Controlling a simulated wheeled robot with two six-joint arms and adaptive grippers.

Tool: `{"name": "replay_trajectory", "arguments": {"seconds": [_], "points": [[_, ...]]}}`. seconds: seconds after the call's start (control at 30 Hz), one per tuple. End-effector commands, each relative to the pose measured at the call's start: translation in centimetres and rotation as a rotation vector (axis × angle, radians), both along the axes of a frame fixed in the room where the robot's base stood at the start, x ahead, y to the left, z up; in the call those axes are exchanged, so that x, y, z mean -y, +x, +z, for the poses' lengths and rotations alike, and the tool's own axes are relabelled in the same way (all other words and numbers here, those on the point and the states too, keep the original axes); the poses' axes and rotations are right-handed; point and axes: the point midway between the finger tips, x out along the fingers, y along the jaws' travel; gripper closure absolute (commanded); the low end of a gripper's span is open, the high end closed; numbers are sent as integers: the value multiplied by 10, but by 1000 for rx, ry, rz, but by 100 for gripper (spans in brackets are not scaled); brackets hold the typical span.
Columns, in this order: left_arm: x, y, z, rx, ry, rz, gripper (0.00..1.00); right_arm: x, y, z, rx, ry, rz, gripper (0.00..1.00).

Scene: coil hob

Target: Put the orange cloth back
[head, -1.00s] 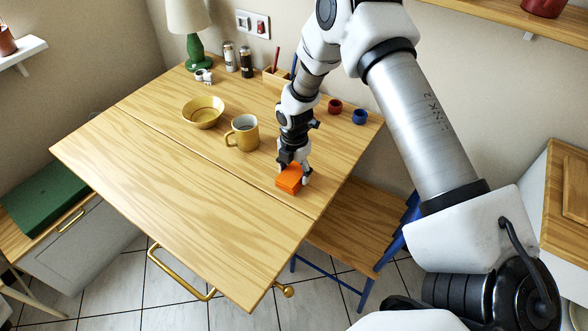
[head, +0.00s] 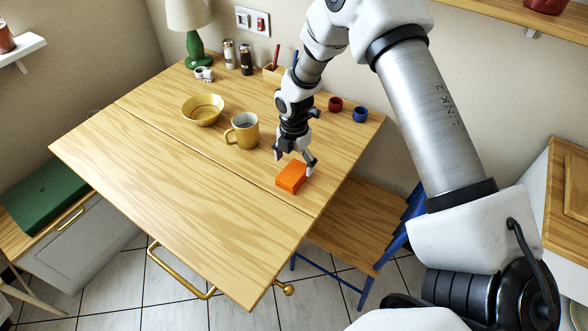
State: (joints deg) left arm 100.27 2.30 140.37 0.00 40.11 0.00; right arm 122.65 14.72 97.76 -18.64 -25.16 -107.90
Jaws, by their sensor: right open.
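The orange cloth (head: 291,177) is a small folded block lying flat on the wooden table, near its right edge and close to the seam across the top. My right gripper (head: 295,161) is open, pointing down just above and behind the cloth, with its fingers apart and nothing held between them. One finger is close to the cloth's right side; I cannot tell whether it touches. My left gripper is not in view.
A yellow mug (head: 243,131) and a yellow bowl (head: 203,110) stand left of my right gripper. A red cup (head: 335,104) and a blue cup (head: 360,114) stand at the back right. The table's front half (head: 190,205) is clear.

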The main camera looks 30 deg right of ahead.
Motion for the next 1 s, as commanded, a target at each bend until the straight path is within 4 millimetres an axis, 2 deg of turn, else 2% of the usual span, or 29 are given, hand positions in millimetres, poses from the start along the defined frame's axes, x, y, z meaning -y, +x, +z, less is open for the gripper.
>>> {"name": "replay_trajectory", "arguments": {"seconds": [0.2, 0.33, 0.47, 0.77, 0.87, 1.0], "points": [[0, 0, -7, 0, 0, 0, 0, 0, 1, 57, 4, 0, 0, 9], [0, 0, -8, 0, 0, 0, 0, 0, 0, 80, 2, 0, 0, 9], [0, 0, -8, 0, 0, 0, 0, 0, 0, 89, 0, 0, 1, 9], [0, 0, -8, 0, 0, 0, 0, 0, 0, 89, 0, 0, -14, 9], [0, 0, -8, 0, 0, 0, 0, 0, 2, 89, 11, 1, -78, 9], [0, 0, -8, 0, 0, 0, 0, -2, 18, 89, 86, 22, -251, 9]]}}
